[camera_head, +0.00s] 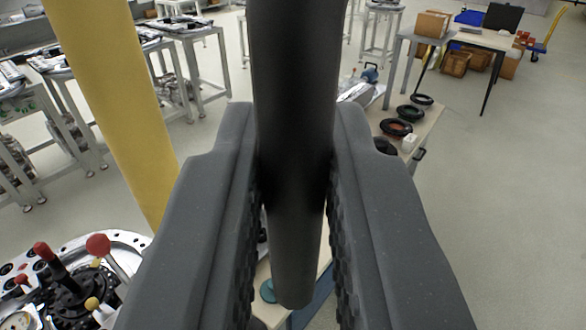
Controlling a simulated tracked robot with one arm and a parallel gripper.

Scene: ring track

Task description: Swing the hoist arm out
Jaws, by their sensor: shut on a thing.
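A dark, round bar (292,80) runs from the top edge down between the jaws and ends in a rounded tip below. My gripper (295,140) has one grey finger on each side of this bar, with ribbed inner pads against it, and is shut on it. A thick yellow post (112,90) leans across the left of the view, apart from the fingers. It looks like part of the hoist. How the bar joins the hoist arm is outside the view.
At lower left is a round metal plate with levers (98,245) and gauges. A bench with black rings (396,127) stands behind the right finger. White-framed tables (185,35) stand at upper left, and a table with boxes (432,22) at upper right. Floor at right is clear.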

